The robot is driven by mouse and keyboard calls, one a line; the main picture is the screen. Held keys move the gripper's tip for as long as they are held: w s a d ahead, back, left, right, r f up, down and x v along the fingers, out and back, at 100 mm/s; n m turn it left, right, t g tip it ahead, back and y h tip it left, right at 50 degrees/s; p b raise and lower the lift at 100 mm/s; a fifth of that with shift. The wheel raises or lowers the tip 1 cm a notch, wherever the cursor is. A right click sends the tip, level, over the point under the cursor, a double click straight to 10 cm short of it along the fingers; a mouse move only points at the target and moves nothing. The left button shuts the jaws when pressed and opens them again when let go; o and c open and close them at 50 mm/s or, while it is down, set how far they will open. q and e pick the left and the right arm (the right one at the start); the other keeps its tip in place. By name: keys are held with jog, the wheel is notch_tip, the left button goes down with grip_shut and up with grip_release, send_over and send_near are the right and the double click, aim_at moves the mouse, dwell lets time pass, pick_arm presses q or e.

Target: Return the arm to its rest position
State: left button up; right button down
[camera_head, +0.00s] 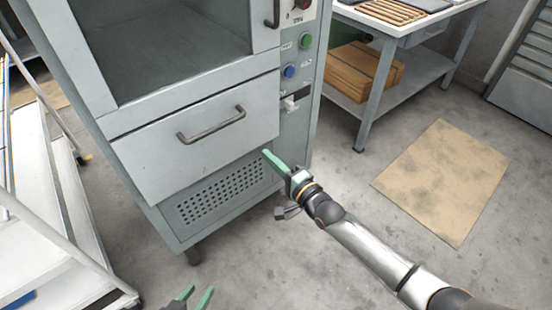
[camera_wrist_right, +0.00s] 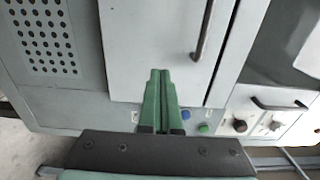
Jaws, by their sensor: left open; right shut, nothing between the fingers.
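My right arm reaches in from the lower right in the head view. Its gripper (camera_head: 270,156) is shut and empty, with green fingers in front of the lower right part of the grey cabinet (camera_head: 300,118). In the right wrist view the green fingers (camera_wrist_right: 160,74) are together, pointing toward the drawer front. I cannot tell whether they touch it. My left gripper (camera_head: 192,298) is open and empty at the bottom edge of the head view, over the floor. Most of the left arm is out of view.
The cabinet's drawer (camera_head: 200,140) has a metal handle (camera_head: 212,126) and appears shut. Green (camera_head: 305,41) and blue (camera_head: 289,71) buttons are beside it. A workbench (camera_head: 420,75) with cardboard (camera_head: 362,72) stands behind. A tan mat (camera_head: 442,180) lies on the floor.

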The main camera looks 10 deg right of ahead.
jog(key=s+d+f+n+g+h, duration=0.2)
jog(key=s+f+n, duration=0.25)
jog(key=s, duration=0.45)
jog(key=s+d+f+n+g+h, duration=0.25)
jog(key=s+n, duration=0.25)
jog(key=s, duration=0.4)
jog(key=s+d+f+n+g+h, duration=0.1)
jog(key=s+d+f+n+g, duration=0.15)
jog(key=s+f+n, duration=0.45)
pick_arm(q)
jog(key=s+a+r+p, duration=0.1)
jog(key=a+r+p, duration=0.2)
jog(key=r+p, duration=0.9)
jog(key=p, duration=0.4)
jog(key=shift+s+r+n+y+p, duration=0.2)
jog(key=shift+r+n+y+p, duration=0.15)
jog(key=shift+n+y+p, duration=0.05)
pick_arm(e)
jog(key=s+d+r+m, duration=0.1)
jog(key=r, duration=0.6)
jog(key=s+d+r+m+h, duration=0.1)
jog(key=s+d+r, duration=0.1)
jog(key=r, duration=0.5)
jog(key=shift+s+d+r+t, duration=0.15)
jog(key=shift+s+r+t, duration=0.15)
jog(key=shift+t, duration=0.1)
